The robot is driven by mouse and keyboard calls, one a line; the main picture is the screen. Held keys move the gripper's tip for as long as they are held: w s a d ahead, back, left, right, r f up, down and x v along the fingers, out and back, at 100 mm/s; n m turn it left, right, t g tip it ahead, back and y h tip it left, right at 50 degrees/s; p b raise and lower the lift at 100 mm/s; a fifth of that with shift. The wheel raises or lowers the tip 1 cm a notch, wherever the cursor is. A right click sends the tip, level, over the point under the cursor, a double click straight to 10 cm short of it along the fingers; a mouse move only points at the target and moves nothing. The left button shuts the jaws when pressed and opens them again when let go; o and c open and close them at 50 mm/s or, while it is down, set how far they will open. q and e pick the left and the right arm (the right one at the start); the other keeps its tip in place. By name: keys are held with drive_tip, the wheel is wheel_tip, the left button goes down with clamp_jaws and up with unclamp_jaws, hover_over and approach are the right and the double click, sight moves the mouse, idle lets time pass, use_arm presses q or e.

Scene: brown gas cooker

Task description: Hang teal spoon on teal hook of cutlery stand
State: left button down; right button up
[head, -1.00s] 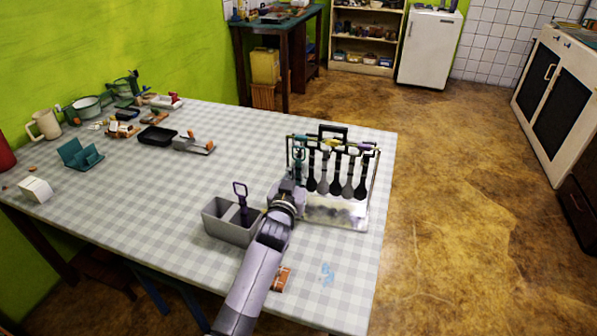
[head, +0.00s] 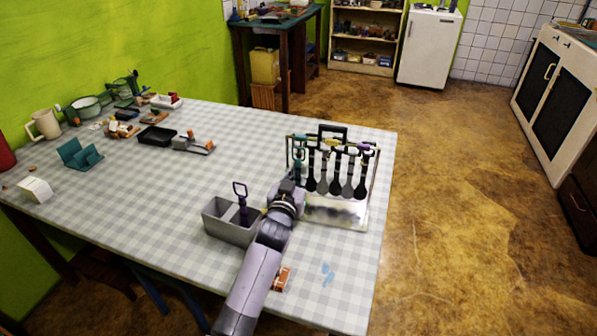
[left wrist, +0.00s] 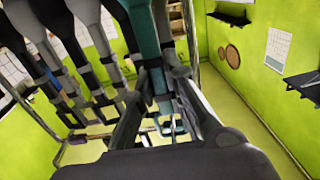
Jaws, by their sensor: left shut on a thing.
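The cutlery stand (head: 371,190) stands near the right edge of the table, with several dark and grey utensils hanging in a row. The teal spoon (head: 298,155) is upright at the stand's left end. It also shows as a teal handle in the left wrist view (left wrist: 144,32). My left gripper (head: 291,184) is at the stand's lower left, shut on the teal spoon; its fingers (left wrist: 157,100) are on either side of the handle. The teal hook is hard to make out, and I cannot tell whether the spoon rests on it. My right gripper is not in view.
A grey two-part holder (head: 222,222) with a purple-handled utensil stands left of my left arm. An orange-brown item (head: 282,279) lies right of the arm. A black tray (head: 157,136), teal holder (head: 80,155) and mug (head: 45,124) are farther left. The middle of the table is clear.

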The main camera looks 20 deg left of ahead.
use_arm(q)
drive_tip(key=c, duration=1.6)
unclamp_jaws()
drive_tip(key=shift+o, duration=0.2)
drive_tip(key=s, duration=1.2)
drive_tip(key=shift+d, duration=0.3)
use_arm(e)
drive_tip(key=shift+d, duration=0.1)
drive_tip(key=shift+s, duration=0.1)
